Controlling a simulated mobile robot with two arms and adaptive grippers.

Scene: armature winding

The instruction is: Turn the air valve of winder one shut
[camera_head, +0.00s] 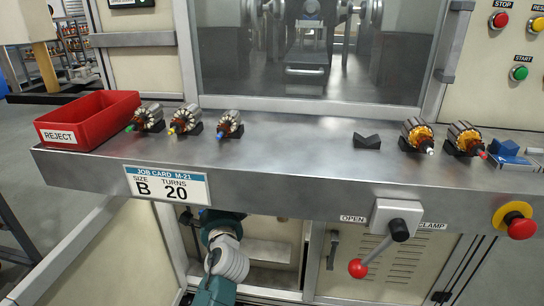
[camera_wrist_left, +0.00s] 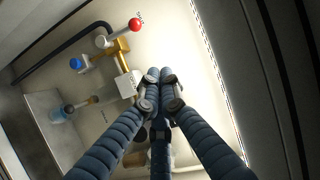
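In the left wrist view, a brass pipe fitting (camera_wrist_left: 118,50) is mounted on a pale panel. A grey handle with a red ball end (camera_wrist_left: 135,25) lies beside it, near small dark lettering. A blue knob (camera_wrist_left: 76,64) sits at the fitting's other side. My left gripper (camera_wrist_left: 160,76) points at the panel, its fingers close together beside a white box (camera_wrist_left: 127,85) below the fitting. No object shows between the fingers; their closure is unclear. In the head view my left arm reaches under the bench into an open cabinet, its gripper hidden. My right gripper is not in view.
The bench front (camera_head: 270,185) overhangs the cabinet. A red-ball clamp lever (camera_head: 358,268) and an emergency stop (camera_head: 520,226) hang at the right. A red reject bin (camera_head: 85,120) and several armatures stand on top.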

